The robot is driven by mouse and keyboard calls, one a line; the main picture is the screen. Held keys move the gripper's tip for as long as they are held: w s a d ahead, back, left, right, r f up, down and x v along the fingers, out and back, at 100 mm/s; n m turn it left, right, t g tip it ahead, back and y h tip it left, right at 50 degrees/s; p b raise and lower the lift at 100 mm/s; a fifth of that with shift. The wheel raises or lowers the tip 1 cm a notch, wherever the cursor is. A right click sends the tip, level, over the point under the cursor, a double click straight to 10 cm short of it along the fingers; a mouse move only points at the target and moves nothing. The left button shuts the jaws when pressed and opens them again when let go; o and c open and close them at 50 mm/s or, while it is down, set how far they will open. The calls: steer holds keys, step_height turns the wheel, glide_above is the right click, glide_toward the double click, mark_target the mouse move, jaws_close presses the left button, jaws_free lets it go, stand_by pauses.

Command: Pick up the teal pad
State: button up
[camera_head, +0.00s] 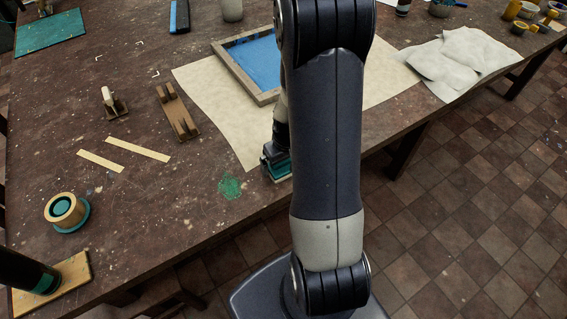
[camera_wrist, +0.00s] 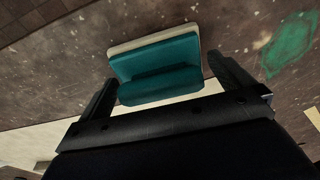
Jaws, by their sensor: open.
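The teal pad (camera_wrist: 160,68) shows in the wrist view as a teal block with a pale layer along its far edge. It lies on the brown table near the table's edge. My gripper (camera_wrist: 168,88) is open, with one black finger to the left of the pad and one to the right. The pad's near part reaches toward the space between the fingers. I cannot tell whether either finger touches it. In the head view my gripper (camera_head: 272,160) is partly hidden by my arm, and a little of the teal pad (camera_head: 280,170) shows beneath it.
A wood-framed blue screen (camera_head: 262,62) lies on a cream sheet (camera_head: 205,85) behind my arm. A green paint stain (camera_head: 230,186) marks the table left of my gripper. A wooden roll with a teal core (camera_head: 62,208) and wooden pieces (camera_head: 177,112) stand further left.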

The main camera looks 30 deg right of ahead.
steer(key=shift+f, duration=0.35)
steer(key=shift+c, duration=0.4)
steer(key=c, duration=0.7)
steer(key=shift+o, duration=0.2)
step_height(320, 180, up, 10)
steer(key=shift+r+b, duration=0.1)
steer(key=shift+b, duration=0.35)
steer(key=o, duration=0.5)
steer(key=c, duration=0.4)
steer(key=shift+w, duration=0.15)
